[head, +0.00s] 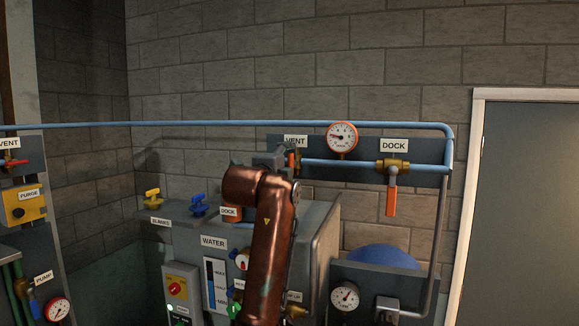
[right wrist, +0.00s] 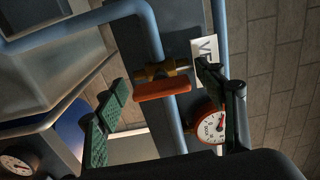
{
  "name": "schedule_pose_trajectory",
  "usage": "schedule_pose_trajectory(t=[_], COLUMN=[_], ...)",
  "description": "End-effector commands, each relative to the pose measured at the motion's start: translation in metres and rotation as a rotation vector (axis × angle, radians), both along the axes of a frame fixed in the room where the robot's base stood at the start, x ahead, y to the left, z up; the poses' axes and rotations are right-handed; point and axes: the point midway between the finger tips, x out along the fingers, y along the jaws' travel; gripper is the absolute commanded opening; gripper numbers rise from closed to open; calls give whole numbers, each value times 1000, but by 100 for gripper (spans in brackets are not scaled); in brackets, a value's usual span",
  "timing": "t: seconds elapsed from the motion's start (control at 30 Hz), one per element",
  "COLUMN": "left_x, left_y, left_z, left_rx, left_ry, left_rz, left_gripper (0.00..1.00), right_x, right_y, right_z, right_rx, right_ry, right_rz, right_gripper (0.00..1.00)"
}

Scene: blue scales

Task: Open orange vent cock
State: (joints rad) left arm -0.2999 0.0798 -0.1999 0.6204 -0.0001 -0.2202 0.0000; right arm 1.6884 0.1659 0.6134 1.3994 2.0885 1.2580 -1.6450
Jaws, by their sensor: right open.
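The vent cock is a brass valve (right wrist: 160,70) with an orange lever (right wrist: 162,90), on a blue pipe beside a partly hidden white label (right wrist: 204,49) in the right wrist view. The lever lies crosswise to the pipe. In the head view a bit of the orange lever (head: 291,160) shows below the VENT label (head: 295,141), mostly hidden by my right gripper (head: 271,157). My right gripper also shows in the wrist view (right wrist: 160,80), open, its green-padded fingers on either side of the lever, apart from it. My left gripper is not in view.
Right of the vent is a gauge (head: 342,137) and a DOCK valve (head: 393,166) with a hanging orange lever (head: 391,201). A door (head: 530,200) is at right.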

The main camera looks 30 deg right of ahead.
Motion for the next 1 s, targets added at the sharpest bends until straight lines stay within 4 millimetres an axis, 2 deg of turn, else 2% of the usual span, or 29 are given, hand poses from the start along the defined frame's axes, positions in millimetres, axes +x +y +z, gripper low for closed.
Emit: schedule_pose_trajectory(t=[0.23, 0.7, 1.0], left_x=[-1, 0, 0], left_y=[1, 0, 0], left_z=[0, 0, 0], left_rx=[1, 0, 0], left_ry=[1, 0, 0], left_rz=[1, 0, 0], left_gripper=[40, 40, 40], right_x=[-5, -63, -77], right_y=[7, 75, 91], right_z=[1, 0, 0], right_rx=[0, 1, 0], right_ry=[-1, -2, 0], right_rz=[0, 2, 1], right_gripper=[64, 64, 64])
